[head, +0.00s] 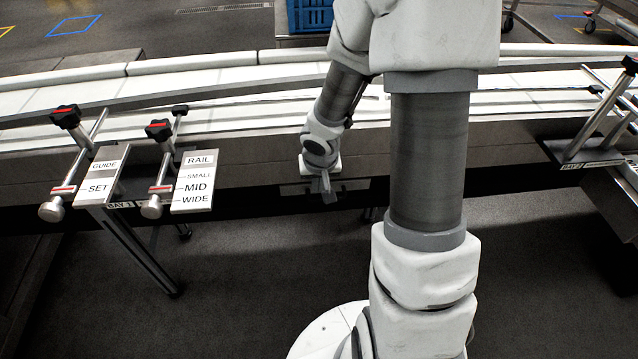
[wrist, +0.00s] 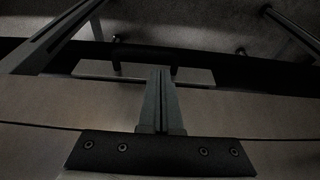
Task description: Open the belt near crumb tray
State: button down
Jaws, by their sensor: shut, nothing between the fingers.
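The white belt (head: 230,105) runs across the head view in front of me, along the conveyor with its dark front side. Low on that side is a thin grey plate (head: 352,184), partly hidden behind my gripper; it may be the front of the crumb tray. My gripper (head: 328,192) points down at the conveyor's front side. Its fingers (wrist: 160,75) are together and empty. I cannot tell whether the fingertips touch the strip.
Left stands a bracket with a GUIDE/SET plate (head: 100,178), a RAIL plate (head: 194,180) marked SMALL, MID, WIDE, and black-red knobs (head: 66,116). A similar BAY 2 bracket (head: 592,163) is at right. A blue crate (head: 310,15) stands behind. The floor (head: 250,270) in front is largely clear.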

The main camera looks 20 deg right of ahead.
jog(key=shift+b+x, duration=0.9)
jog(key=shift+x, duration=1.2)
jog(key=shift+s, duration=0.1)
